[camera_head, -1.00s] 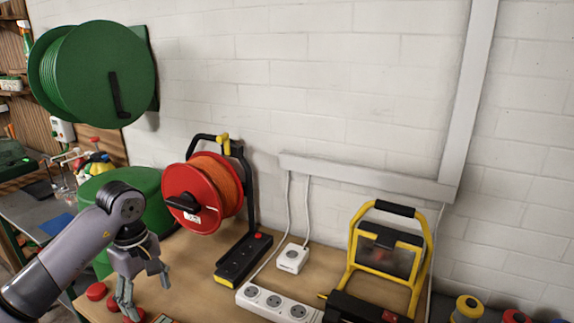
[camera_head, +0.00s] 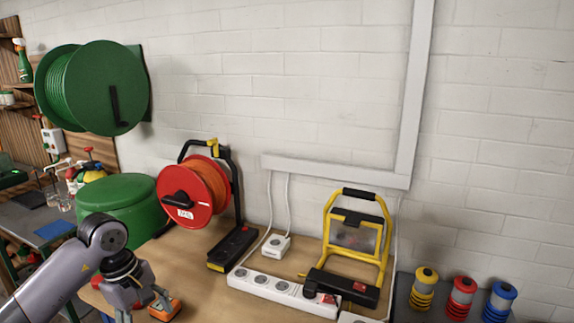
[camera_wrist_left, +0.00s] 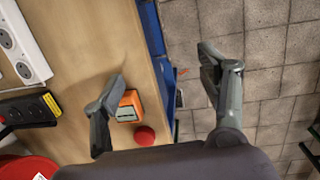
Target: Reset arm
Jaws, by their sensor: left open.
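My left gripper (camera_head: 142,304) is at the lower left of the head view, low over the front part of the wooden workbench (camera_head: 205,297). In the left wrist view my left gripper (camera_wrist_left: 162,78) has its fingers spread wide with nothing between them but the bench edge and floor. An orange device with a grey display (camera_wrist_left: 128,107) lies on the bench beside one finger; it also shows next to the gripper in the head view (camera_head: 165,309). A small red round object (camera_wrist_left: 145,136) is near it. My right gripper is not in view.
A red cable reel (camera_head: 197,190), a white power strip (camera_head: 280,290) and a yellow-framed work light (camera_head: 355,240) stand along the bench. A green drum (camera_head: 120,208) is behind my arm. Yellow, red and blue spools (camera_head: 462,297) are at right. Tiled floor (camera_wrist_left: 280,60) lies beyond the bench edge.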

